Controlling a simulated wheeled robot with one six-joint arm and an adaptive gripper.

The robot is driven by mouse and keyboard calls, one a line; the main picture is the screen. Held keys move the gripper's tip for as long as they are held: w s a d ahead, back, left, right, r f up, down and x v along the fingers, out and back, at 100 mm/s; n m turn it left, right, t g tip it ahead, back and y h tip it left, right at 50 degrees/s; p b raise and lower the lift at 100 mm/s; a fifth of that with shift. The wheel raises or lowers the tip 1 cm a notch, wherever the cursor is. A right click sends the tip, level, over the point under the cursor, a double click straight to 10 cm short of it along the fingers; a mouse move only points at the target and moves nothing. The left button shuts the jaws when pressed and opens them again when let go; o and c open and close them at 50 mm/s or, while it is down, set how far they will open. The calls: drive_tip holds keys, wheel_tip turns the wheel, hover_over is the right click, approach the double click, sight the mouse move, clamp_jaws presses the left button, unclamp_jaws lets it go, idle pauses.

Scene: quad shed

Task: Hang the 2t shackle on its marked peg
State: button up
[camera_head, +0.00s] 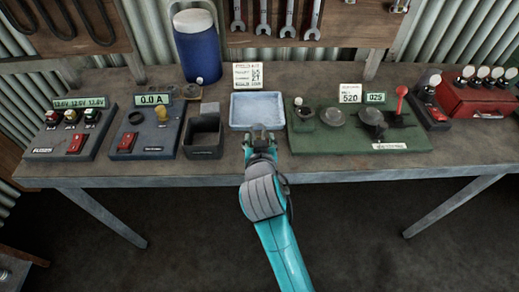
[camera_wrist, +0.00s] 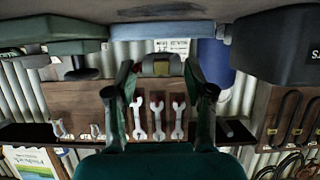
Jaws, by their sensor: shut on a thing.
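My gripper (camera_head: 262,132) is in front of the blue-grey tray (camera_head: 257,108) at the middle of the bench, low over its front part. In the wrist view, my gripper (camera_wrist: 161,72) has its two dark fingers on either side of a small grey piece with a tan patch, which I take to be the 2t shackle (camera_wrist: 162,66). Its full shape is hidden by the fingers. Small metal pieces that look like shackles (camera_wrist: 95,131) hang on the wall board in the wrist view. I cannot read any peg mark.
Wrenches (camera_head: 276,18) hang on the back board (camera_head: 340,25), and black loops (camera_head: 70,20) hang at upper left. A blue drum (camera_head: 197,50), a dark open bin (camera_head: 204,137) and a green scale panel (camera_head: 350,142) crowd the bench. The bench's front strip (camera_head: 180,172) is clear.

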drive_tip(key=shift+f, duration=2.05)
drive_tip(key=shift+f, duration=0.1)
drive_tip(key=o, duration=1.2)
drive_tip(key=shift+f, duration=0.1)
drive_tip(key=v, duration=1.1)
drive_tip(key=shift+d+f, duration=0.15)
drive_tip(key=shift+d, duration=0.2)
